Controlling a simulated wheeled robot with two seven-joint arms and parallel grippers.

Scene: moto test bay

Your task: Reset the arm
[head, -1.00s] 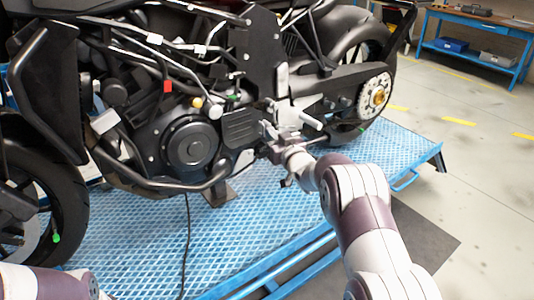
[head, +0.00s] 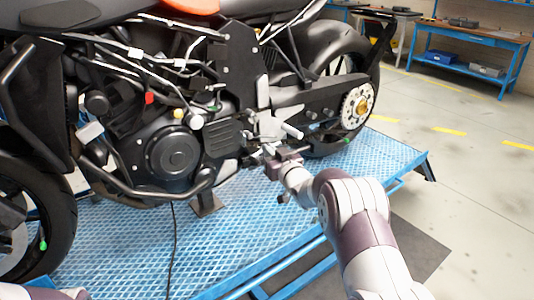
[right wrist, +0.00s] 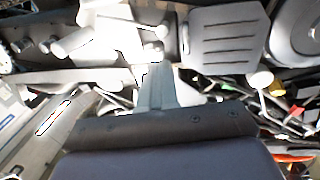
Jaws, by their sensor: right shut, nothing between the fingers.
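My right arm reaches in from the lower right in the head view. Its gripper (head: 266,155) is beside the lower rear of the motorcycle's engine, near the footrest bracket. In the right wrist view the fingers (right wrist: 158,88) are together and hold nothing. I cannot tell whether they touch the bike. Of my left arm only a small piece shows at the bottom left of the head view; its gripper is out of frame. The black motorcycle (head: 173,152) stands upright, its engine, hoses and rear wheel exposed.
The bike stands on a blue ribbed platform (head: 235,235). A black cable (head: 174,240) hangs down onto it. A blue workbench (head: 470,38) stands at the back right. The grey floor (head: 470,190) with yellow dashes is clear on the right.

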